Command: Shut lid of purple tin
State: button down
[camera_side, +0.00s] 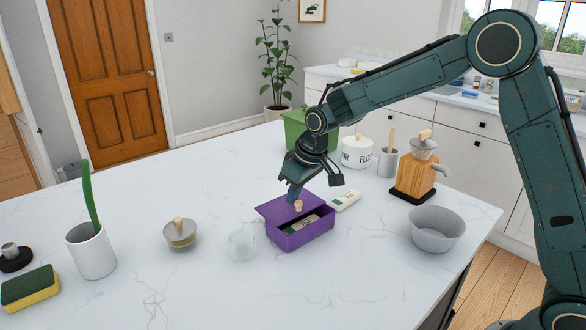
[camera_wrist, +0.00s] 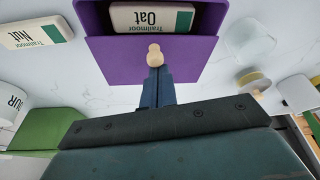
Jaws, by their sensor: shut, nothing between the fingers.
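A pale wooden knob (camera_wrist: 154,54) sits on the lid. My gripper (camera_side: 292,196) is shut and empty, its fingertips (camera_wrist: 156,72) right beside the knob on the far side. Whether they touch it is unclear.
A white Nut bar (camera_side: 346,200) lies right of the tin. A clear glass (camera_side: 243,245) and a lidded jar (camera_side: 180,235) stand left. A grey bowl (camera_side: 437,230) is at right, and a green bin (camera_side: 297,128) behind. The counter in front is clear.

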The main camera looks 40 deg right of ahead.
aim_at(300, 214)
jog(key=shift+s, duration=2.15)
jog(key=shift+f, duration=0.1)
jog(key=shift+w+a, duration=0.1)
jog(key=shift+w, duration=0.05)
jog(key=shift+w+a, duration=0.25)
jog(key=shift+w, duration=0.65)
jog(key=shift+w+a, duration=0.2)
jog(key=shift+w, duration=0.7)
jog(key=shift+r, duration=0.45)
jog(key=v, duration=0.9)
jog(key=shift+r, duration=0.15)
jog(key=shift+s+d, duration=0.1)
jog(key=shift+s, duration=0.05)
